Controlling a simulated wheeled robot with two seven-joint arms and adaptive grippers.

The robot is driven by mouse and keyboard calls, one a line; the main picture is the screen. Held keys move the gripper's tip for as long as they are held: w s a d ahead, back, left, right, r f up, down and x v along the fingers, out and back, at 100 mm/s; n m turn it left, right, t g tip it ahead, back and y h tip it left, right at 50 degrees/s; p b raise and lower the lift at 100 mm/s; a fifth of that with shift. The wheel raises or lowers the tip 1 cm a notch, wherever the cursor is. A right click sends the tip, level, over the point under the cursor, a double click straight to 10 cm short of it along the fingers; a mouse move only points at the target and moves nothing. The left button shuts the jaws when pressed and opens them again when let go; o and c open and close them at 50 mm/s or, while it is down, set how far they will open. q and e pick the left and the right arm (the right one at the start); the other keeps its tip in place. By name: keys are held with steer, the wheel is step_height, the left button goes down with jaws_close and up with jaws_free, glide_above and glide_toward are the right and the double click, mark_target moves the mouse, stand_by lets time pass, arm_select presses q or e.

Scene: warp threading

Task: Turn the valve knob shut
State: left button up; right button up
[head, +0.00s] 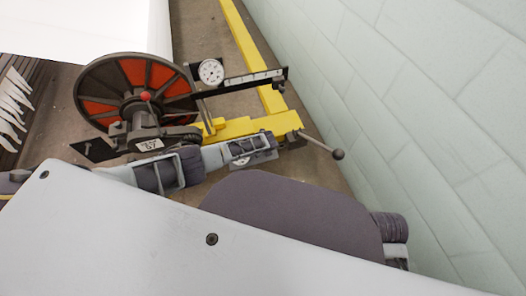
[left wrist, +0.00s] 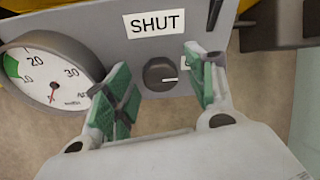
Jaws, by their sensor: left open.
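The valve knob (left wrist: 160,74) is a round dark knob on a grey panel (left wrist: 95,22) in the left wrist view. A white mark on its face lies roughly level, toward the right. A label reading SHUT (left wrist: 154,23) is above the knob. A second label (left wrist: 186,63) at its right is mostly hidden by a finger. My left gripper (left wrist: 160,66) is open, its green-padded fingers spread to the left and right of the knob, with gaps visible. In the head view my left arm reaches in from the left, and the knob cannot be made out. My right gripper is not in view.
A pressure gauge (left wrist: 48,73) sits left of the knob. In the head view a large dark wheel with red panels (head: 137,92), a dial (head: 211,72), a yellow frame (head: 245,125) and a ball-ended lever (head: 322,145) crowd the area. A pale block wall (head: 430,110) stands right.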

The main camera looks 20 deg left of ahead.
arm_select(q)
steer(key=shift+c, duration=0.8)
steer(key=c, duration=0.9)
steer(key=shift+o, duration=0.2)
